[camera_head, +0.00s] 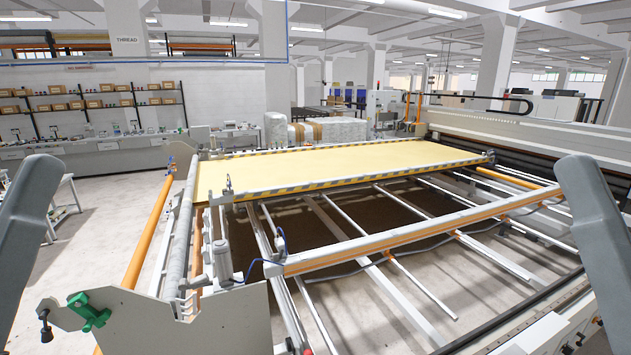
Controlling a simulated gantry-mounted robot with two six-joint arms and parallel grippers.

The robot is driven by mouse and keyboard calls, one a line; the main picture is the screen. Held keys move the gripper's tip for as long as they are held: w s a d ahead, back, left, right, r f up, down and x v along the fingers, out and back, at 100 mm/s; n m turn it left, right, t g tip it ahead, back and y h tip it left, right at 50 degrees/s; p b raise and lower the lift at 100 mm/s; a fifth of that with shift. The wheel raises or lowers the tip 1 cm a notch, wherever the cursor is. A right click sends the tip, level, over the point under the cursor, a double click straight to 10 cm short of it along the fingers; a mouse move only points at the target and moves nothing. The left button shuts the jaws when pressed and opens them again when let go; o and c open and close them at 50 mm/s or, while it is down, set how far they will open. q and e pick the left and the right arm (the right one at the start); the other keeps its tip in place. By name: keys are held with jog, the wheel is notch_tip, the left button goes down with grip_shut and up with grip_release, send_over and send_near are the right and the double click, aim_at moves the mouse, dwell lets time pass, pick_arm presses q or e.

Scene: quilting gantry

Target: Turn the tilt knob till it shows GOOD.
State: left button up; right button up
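I cannot make out a knob marked as the tilt knob, and no GOOD reading is legible. A green clamp-like part (90,312) sits on the pale end plate of the quilting frame at the lower left. A small black knob (45,314) with a dark stem stands just left of it; I cannot tell whether it is the tilt knob. Grey links of my two arms show at the left and right edges. Neither gripper is in view.
The quilting frame holds a yellow panel (330,168) with striped edges. An orange-striped rail (420,234) crosses its open bars. An orange roller (150,232) runs along the left side. Shelves and a workbench (90,147) stand at the left wall. Bare floor lies left of the frame.

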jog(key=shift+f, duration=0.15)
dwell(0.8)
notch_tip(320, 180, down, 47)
jog(key=b, duration=4.7)
